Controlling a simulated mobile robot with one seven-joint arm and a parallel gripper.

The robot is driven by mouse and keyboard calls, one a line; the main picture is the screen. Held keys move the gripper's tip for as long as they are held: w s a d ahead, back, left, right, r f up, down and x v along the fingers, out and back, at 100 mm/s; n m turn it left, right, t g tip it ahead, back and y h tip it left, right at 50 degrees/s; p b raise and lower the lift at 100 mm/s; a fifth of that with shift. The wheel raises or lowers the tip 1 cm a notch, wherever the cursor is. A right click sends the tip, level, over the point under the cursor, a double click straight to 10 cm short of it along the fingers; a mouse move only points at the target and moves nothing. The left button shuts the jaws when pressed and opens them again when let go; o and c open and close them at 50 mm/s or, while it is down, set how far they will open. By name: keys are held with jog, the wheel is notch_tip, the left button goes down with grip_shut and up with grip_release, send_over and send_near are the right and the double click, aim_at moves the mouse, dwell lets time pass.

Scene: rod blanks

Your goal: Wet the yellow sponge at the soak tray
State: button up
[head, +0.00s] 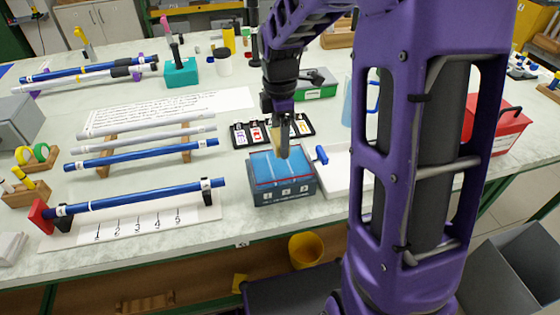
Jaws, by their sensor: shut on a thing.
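A white tray (337,184) and a blue handle (321,155) are just right of the box. A dark card rack (245,135) is behind. A numbered board (137,228) with a blue rod (135,197) lies left.

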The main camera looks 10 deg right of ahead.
jog(key=shift+r, duration=0.15)
notch_tip(320, 180, up, 4)
jog(key=p, duration=0.3)
jog(key=shift+p, duration=0.3)
